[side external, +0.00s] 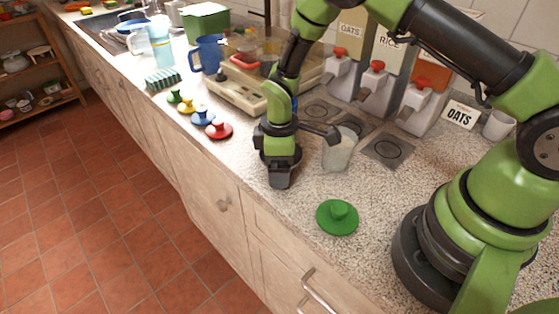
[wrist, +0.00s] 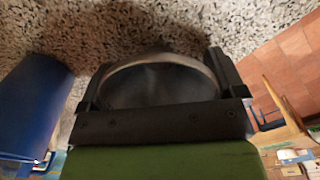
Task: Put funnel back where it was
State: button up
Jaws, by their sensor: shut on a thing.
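A green funnel (side external: 338,217) stands wide side down on the counter at the front, its short stub pointing up, with nothing touching it. More funnels stand in a row further left: red (side external: 219,130), blue (side external: 202,117), yellow (side external: 186,106) and a smaller green one (side external: 174,96). My gripper (side external: 322,132) is behind and left of the near green funnel, apart from it. It is shut on a pale, see-through cup (side external: 340,150). The wrist view shows the cup's round rim (wrist: 160,62) between the two fingers. The cup's underside is hidden there.
Dispensers with red knobs (side external: 377,66) line the wall behind dark square pads (side external: 388,150). A blue jug (side external: 207,54) and scale (side external: 237,88) are further left. The counter around the near green funnel is clear.

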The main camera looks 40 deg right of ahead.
jog(key=shift+f, duration=0.15)
jog(key=o, duration=0.7)
jog(key=shift+c, duration=0.2)
jog(key=s+d+r+m+t+y, duration=0.1)
jog(key=s+r+m+t, duration=0.15)
jog(key=r, duration=1.05)
jog(key=s+d+r+m+t, duration=0.1)
jog(key=s+r+m, duration=0.25)
jog(key=r, duration=0.95)
jog(key=s+r+m+t, duration=0.2)
jog(key=s+m, duration=0.1)
jog(key=s, duration=0.3)
jog(key=s+r+m+t+y, duration=0.1)
jog(key=s+r+m, duration=0.2)
jog(key=s, duration=0.4)
jog(key=shift+s+d+m+t, duration=0.2)
jog(key=shift+s+m+t, duration=0.15)
jog(key=shift+m, duration=0.15)
